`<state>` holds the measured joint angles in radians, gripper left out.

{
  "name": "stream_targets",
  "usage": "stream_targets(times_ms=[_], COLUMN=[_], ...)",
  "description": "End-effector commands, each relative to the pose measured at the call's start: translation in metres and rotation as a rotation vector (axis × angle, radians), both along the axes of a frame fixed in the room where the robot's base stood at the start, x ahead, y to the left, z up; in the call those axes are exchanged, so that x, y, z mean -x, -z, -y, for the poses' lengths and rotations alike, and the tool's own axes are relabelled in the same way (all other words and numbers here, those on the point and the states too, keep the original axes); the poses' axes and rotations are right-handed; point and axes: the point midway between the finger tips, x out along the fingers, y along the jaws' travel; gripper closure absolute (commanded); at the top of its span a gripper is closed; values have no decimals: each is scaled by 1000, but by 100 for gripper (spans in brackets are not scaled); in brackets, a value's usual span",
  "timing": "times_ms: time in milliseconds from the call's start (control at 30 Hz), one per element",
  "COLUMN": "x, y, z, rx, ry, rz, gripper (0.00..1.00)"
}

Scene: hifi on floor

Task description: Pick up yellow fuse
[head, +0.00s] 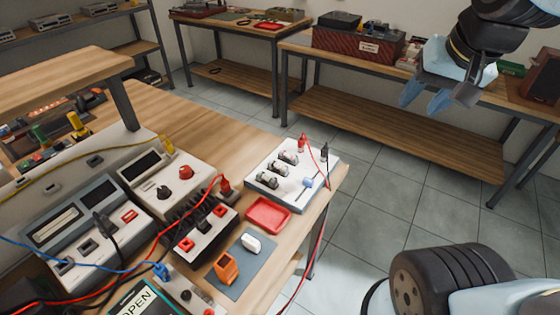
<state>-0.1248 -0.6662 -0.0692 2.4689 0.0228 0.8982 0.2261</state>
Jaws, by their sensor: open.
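My gripper (428,97) hangs at the upper right in the head view, with pale blue fingers apart and empty. It is high and well to the right of the bench items. I cannot clearly make out a yellow fuse. An orange block-like piece (226,267) and a white piece (251,243) sit on a grey mat (240,280) on the near bench. A yellow plug-like piece (167,144) is at the end of a yellow cable. A white fuse-holder box (265,160) carries several small cylinders and red and black plugs.
A red tray (268,213) lies between the box and mat. Meters and cables crowd the wooden bench (215,140) to the left; a red wire hangs past its right edge. Tiled floor (385,200) separates it from the back benches (390,115).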

Motion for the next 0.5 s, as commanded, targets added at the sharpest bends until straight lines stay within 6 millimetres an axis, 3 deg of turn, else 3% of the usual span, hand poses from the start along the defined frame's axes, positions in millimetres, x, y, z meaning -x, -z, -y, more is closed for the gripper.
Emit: stream_targets(times_ms=[500], x=[-76], y=[39], z=[-65], rx=[-336], ry=[546], rz=[-340], gripper=[54])
